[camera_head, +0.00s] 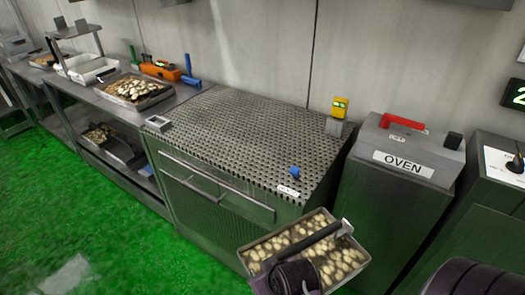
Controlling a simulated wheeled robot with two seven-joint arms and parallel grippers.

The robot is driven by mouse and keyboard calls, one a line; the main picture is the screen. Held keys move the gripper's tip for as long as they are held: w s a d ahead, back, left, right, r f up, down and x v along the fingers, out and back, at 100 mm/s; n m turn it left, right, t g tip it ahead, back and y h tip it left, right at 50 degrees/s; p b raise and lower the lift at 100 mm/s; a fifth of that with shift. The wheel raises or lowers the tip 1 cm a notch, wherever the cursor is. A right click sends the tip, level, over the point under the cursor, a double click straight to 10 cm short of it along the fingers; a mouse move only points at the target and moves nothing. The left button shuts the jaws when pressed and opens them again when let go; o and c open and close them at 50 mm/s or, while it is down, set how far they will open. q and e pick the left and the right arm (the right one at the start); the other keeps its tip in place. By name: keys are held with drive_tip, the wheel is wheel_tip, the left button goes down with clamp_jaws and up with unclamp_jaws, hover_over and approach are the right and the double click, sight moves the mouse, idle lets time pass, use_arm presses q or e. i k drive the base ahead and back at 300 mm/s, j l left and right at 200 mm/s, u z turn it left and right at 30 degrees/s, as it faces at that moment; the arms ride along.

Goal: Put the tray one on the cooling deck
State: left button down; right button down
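A metal tray (256,243) full of pale round pieces is in front of the cooling deck's right end, below its top. My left gripper (343,228) reaches across this tray to its far right rim and appears shut on it; the fingers are small in view. No other support shows under the tray. The cooling deck (225,130) is a perforated metal top on a cabinet and is mostly bare. No number is readable on the tray. My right gripper is out of view; only a dark part of my arm shows at bottom right.
A small metal box (158,124), a blue knob (294,172) and a yellow device (339,108) sit at the deck's edges. The oven (410,150) stands right of the deck. Another filled tray (135,88) lies on the left bench. The deck's middle is free.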

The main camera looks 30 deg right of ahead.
sight(238, 129)
drive_tip(key=i+j+z, duration=0.35)
drive_tip(key=j+z, duration=0.15)
drive_tip(key=i+j+z, duration=0.25)
drive_tip(key=j, duration=0.25)
drive_tip(key=j+z, duration=0.25)
drive_tip(key=j, duration=0.1)
